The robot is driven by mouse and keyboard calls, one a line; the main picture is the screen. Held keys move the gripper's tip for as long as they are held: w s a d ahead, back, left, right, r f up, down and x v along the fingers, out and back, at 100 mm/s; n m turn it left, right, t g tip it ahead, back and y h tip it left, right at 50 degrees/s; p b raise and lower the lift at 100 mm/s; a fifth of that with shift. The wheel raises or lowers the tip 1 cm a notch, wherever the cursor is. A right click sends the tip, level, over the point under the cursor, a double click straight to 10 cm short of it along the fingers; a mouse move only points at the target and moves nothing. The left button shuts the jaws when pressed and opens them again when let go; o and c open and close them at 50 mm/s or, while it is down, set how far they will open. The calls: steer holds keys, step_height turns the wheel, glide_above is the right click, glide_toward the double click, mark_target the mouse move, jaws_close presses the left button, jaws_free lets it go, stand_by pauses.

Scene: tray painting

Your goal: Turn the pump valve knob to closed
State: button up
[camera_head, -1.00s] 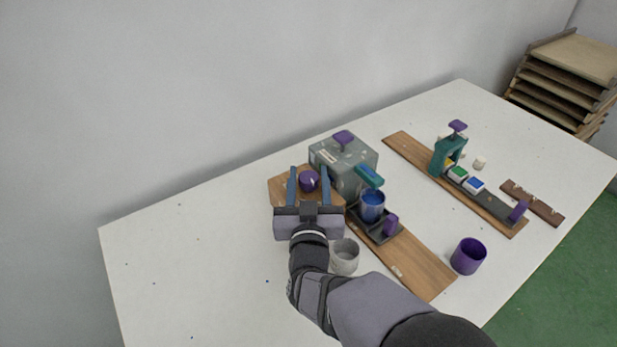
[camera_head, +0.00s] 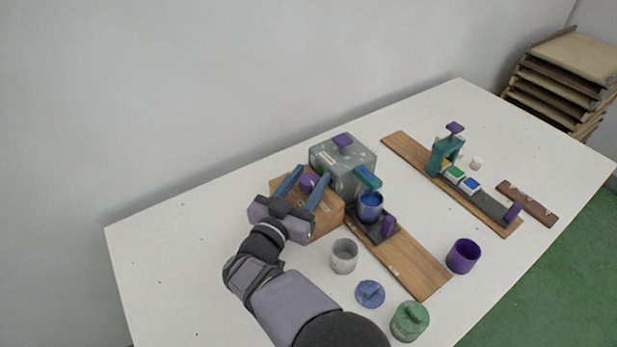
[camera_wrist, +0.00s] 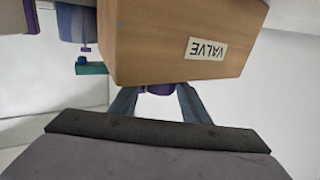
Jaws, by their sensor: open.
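The pump valve is a wooden box (camera_head: 322,222) with a purple knob (camera_head: 309,184) on top, standing on the left of the pump unit in the head view. My gripper (camera_head: 311,174) is open, with one finger on each side of the knob. I cannot tell whether a finger touches it. In the wrist view the box (camera_wrist: 150,45) shows its VALVE label upside down. A sliver of the purple knob (camera_wrist: 160,89) shows between the fingers (camera_wrist: 154,92); the rest is hidden. The knob's setting cannot be read.
A grey pump box (camera_head: 356,158) with a teal spout (camera_head: 367,178) stands right behind the valve. A blue cup (camera_head: 370,208) sits under the spout. A grey cup (camera_head: 344,257), blue lid (camera_head: 370,294), green jar (camera_head: 409,322) and purple cup (camera_head: 464,257) stand in front. The table's left is clear.

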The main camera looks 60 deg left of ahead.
steer(key=shift+m+t+h, duration=0.4)
steer(key=shift+h, duration=0.3)
steer(key=b+v, duration=0.1)
steer(key=v, duration=0.6)
step_height(320, 180, up, 11)
steer(key=n+g+y+p, duration=0.6)
steer(key=n+g+y, duration=0.2)
steer(key=y, duration=0.3)
glide_above(303, 186)
steer(key=w+a, duration=0.1)
steer(key=a, duration=0.4)
steer(key=shift+w+a+r, duration=0.1)
steer(key=shift+a+r, duration=0.05)
steer(key=shift+a, duration=0.05)
steer(key=shift+n+g, duration=0.3)
steer(key=shift+g, duration=0.1)
